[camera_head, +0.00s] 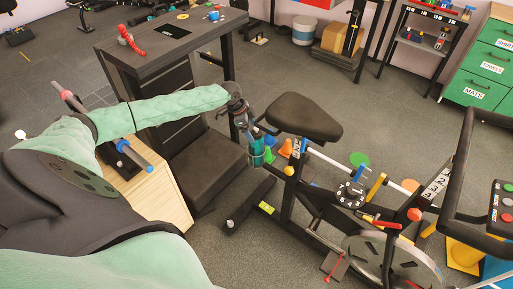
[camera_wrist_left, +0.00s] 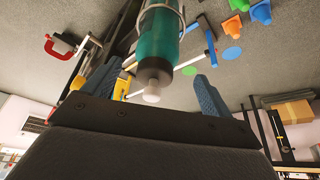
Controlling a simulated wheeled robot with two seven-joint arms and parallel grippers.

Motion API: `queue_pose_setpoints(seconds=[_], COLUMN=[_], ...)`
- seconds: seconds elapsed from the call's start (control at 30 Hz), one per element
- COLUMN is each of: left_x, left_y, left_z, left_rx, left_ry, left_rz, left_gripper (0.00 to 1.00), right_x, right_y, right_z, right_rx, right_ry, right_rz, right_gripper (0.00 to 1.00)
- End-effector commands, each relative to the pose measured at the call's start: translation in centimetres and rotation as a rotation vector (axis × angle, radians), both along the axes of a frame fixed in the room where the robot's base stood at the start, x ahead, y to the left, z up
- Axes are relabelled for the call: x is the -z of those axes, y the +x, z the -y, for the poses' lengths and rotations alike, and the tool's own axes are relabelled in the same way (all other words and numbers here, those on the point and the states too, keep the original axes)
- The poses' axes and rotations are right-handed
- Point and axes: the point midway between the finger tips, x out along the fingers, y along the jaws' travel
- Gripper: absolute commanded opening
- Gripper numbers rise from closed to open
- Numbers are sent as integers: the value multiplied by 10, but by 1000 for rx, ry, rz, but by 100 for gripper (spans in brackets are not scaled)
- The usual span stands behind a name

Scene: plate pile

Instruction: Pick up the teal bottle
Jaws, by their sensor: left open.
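The teal bottle (camera_head: 257,157) stands at the exercise bike, just left of the seat post in the head view. My left gripper (camera_head: 252,128) is at the bottle's top. In the wrist view its blue fingers (camera_wrist_left: 155,72) are open, one on each side of the cap, with gaps showing. The arm and gripper hide part of the bottle in the head view. My right gripper is not in view.
The bike seat (camera_head: 304,116) is close to the right of the gripper. A dark desk (camera_head: 150,52) stands behind the arm, and a wooden box (camera_head: 158,195) stands at the left. Orange cones (camera_head: 286,148) and coloured discs lie beyond the bike. Grey floor is open behind the seat.

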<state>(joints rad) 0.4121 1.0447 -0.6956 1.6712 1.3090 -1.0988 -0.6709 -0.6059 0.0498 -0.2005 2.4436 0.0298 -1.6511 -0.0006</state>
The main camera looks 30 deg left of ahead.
Motion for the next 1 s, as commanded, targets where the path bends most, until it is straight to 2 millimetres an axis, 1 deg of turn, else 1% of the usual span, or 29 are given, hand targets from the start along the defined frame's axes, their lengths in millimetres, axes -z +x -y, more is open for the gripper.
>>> queue_pose_setpoints(seconds=[0.2, 0.23, 0.33, 0.43, 0.6, 0.67, 0.7, 0.77, 0.8, 0.93, 0.97, 1.0], left_x=[22, 27, 37, 41, 42, 42, 42, 42, 42, 42, 42, 42], left_y=[3, 4, 6, 7, 7, 7, 7, 7, 7, 7, 7, 7], left_z=[14, 15, 18, 19, 19, 19, 19, 19, 19, 19, 19, 19], left_rx=[0, 0, 0, 1, 1, 1, 1, 1, 1, 1, 1, 1], left_ry=[-1, -2, 0, 0, 0, 0, 0, 0, 0, 0, 0, 0], left_rz=[-2, -1, -1, 0, 0, 0, 0, 0, 0, 0, 0, 0], left_gripper=[85, 85, 85, 85, 85, 75, 67, 56, 48, 22, 18, 18], right_x=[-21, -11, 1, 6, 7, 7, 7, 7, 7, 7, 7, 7], right_y=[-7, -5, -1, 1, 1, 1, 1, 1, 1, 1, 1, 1], right_z=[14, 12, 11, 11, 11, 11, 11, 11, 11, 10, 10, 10], right_rx=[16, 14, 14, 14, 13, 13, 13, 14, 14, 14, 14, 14], right_ry=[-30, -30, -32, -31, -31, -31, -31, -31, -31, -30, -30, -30], right_rz=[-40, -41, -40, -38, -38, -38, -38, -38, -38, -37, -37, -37], right_gripper=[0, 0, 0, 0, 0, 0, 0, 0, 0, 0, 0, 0])
